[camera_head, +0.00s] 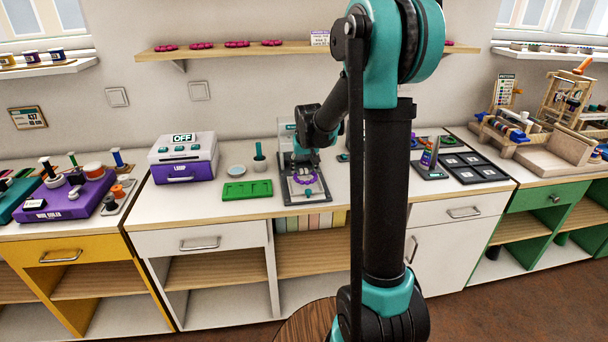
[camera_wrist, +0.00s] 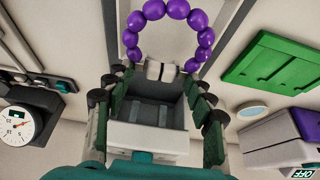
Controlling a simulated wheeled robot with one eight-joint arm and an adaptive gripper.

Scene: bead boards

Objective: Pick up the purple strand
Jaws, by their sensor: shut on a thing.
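The purple strand (camera_wrist: 180,9) is a loop of round purple beads, arching across the top of the wrist view beyond my fingers. In the head view the strand (camera_head: 307,180) shows as a small purple arc just under my gripper (camera_head: 304,162), over a dark board with a pale panel (camera_head: 294,198). My gripper (camera_wrist: 161,70) is shut on the strand. The part of the strand between the fingertips is hidden. I cannot tell whether the strand is clear of the board.
A green tray (camera_head: 247,190) lies left of the board, with a small round dish (camera_head: 236,170) behind it. A purple and white lamp box (camera_head: 183,157) stands farther left. A dark compartment tray (camera_head: 470,167) lies to the right. A wall shelf (camera_head: 270,48) hangs above.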

